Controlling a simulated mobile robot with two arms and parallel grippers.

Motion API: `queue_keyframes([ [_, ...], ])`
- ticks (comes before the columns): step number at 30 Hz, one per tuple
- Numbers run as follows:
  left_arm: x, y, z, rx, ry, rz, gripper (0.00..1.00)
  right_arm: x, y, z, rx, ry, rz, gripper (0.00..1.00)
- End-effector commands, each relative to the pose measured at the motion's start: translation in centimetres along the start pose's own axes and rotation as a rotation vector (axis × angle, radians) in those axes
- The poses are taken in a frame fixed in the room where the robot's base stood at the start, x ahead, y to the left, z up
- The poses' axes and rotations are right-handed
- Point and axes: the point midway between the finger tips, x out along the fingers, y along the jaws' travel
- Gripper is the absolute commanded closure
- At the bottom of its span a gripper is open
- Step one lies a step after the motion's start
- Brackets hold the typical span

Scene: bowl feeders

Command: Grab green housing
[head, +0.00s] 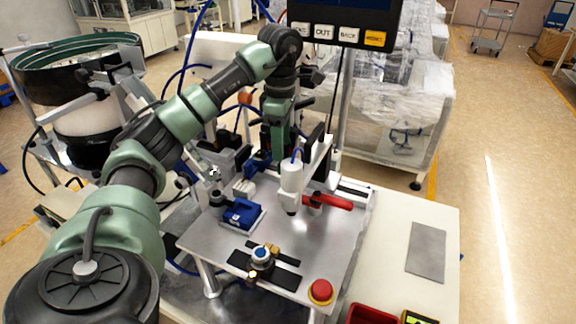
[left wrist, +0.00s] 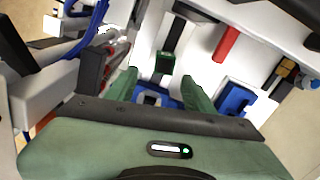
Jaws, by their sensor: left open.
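A small dark green housing (left wrist: 166,62) shows in the left wrist view, at the end of a dark track and just beyond my fingertips. My left gripper (left wrist: 160,80) is open, its two green fingers spread to either side below the housing, with nothing held between them. In the head view my left gripper (head: 277,142) points down behind the work plate, beside the feeder parts. I cannot make out the housing there. My right gripper is not in view.
A blue fixture (head: 242,213) and a red-handled clamp (head: 328,201) sit on the metal work plate (head: 205,243). A white cylinder (head: 291,178) stands close to my left gripper. A red button (head: 321,290) is at the front. A green bowl feeder (head: 75,60) stands left.

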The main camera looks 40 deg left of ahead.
Motion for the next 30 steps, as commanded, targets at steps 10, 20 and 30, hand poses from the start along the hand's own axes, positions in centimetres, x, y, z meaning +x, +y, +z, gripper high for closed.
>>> queue_keyframes([
  [10,4.3,-0.5,-0.2,0.0,0.001,-0.002,0.47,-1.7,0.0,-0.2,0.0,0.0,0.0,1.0],
  [20,5.5,-0.5,-0.1,0.0,-0.001,0.001,0.47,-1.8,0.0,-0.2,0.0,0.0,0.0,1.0],
  [30,5.5,-0.5,-0.1,0.0,-0.001,0.001,1.0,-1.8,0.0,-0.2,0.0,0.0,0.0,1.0],
])
